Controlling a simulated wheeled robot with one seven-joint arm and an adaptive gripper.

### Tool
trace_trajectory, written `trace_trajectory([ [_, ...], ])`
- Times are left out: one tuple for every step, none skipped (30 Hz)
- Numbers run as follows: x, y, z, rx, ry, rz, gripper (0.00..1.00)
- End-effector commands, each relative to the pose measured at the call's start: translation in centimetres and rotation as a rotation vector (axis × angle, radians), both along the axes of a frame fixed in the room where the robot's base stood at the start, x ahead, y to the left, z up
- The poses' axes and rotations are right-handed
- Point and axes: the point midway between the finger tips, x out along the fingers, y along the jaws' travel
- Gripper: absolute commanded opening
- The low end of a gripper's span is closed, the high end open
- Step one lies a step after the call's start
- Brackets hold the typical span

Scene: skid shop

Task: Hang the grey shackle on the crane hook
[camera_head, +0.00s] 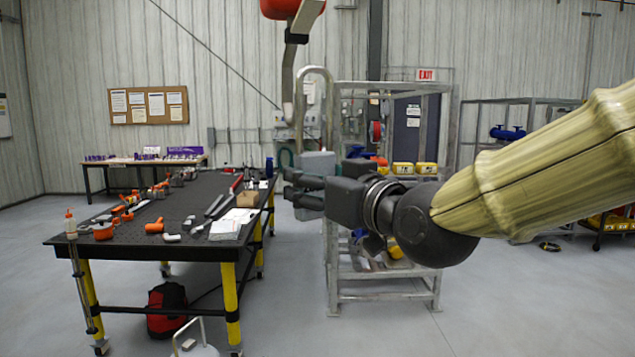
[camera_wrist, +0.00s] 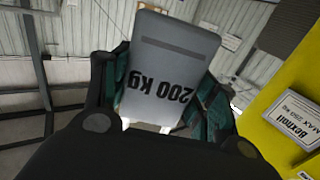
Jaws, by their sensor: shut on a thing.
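The grey shackle (camera_head: 318,162) is a grey block with a tall rounded loop standing up from it. In the wrist view the block (camera_wrist: 167,62) shows "200 kg" in upside-down lettering. My gripper (camera_head: 305,184) is shut on the block, with a dark green pad on either side of it in the wrist view. The loop is upright. The crane hook (camera_head: 289,82) hangs below an orange body at the top, close to the left side of the loop. I cannot tell whether its tip is inside the loop or apart from it.
A black table (camera_head: 190,205) with yellow legs and scattered tools stands at the left. A grey metal frame (camera_head: 385,277) with yellow items stands behind my gripper. A yellow surface (camera_wrist: 270,120) with a label fills the wrist view's right. Open floor lies at the front right.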

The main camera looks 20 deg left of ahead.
Motion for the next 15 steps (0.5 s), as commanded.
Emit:
trace_trajectory([
  [0.2, 0.1, 0.1, 0.001, -0.001, 0.000, 0.13],
  [0.3, 0.2, 0.1, 0.001, -0.001, 0.000, 0.13],
  [0.5, 0.3, 0.1, 0.001, -0.001, 0.000, 0.13],
  [0.6, 0.4, 0.1, 0.001, -0.001, 0.000, 0.13],
  [0.7, 0.5, 0.1, 0.001, -0.001, 0.000, 0.13],
  [0.9, 0.5, 0.1, 0.001, -0.001, 0.000, 0.13],
  [1.0, 0.6, 0.0, 0.002, -0.001, 0.000, 0.13],
  [1.1, 0.7, 0.0, 0.002, -0.001, 0.000, 0.13],
  [1.2, 0.8, 0.0, 0.001, -0.001, 0.000, 0.13],
  [1.3, 0.9, 0.0, 0.001, -0.001, 0.000, 0.13],
  [1.4, 0.9, 0.0, 0.001, -0.001, 0.000, 0.13],
  [1.6, 1.0, 0.0, 0.001, -0.001, 0.000, 0.13],
  [1.7, 1.1, 0.0, 0.001, -0.001, 0.000, 0.13],
  [1.8, 1.2, 0.0, 0.001, -0.001, 0.000, 0.13],
  [1.9, 1.3, -0.1, 0.001, -0.001, 0.000, 0.13],
])
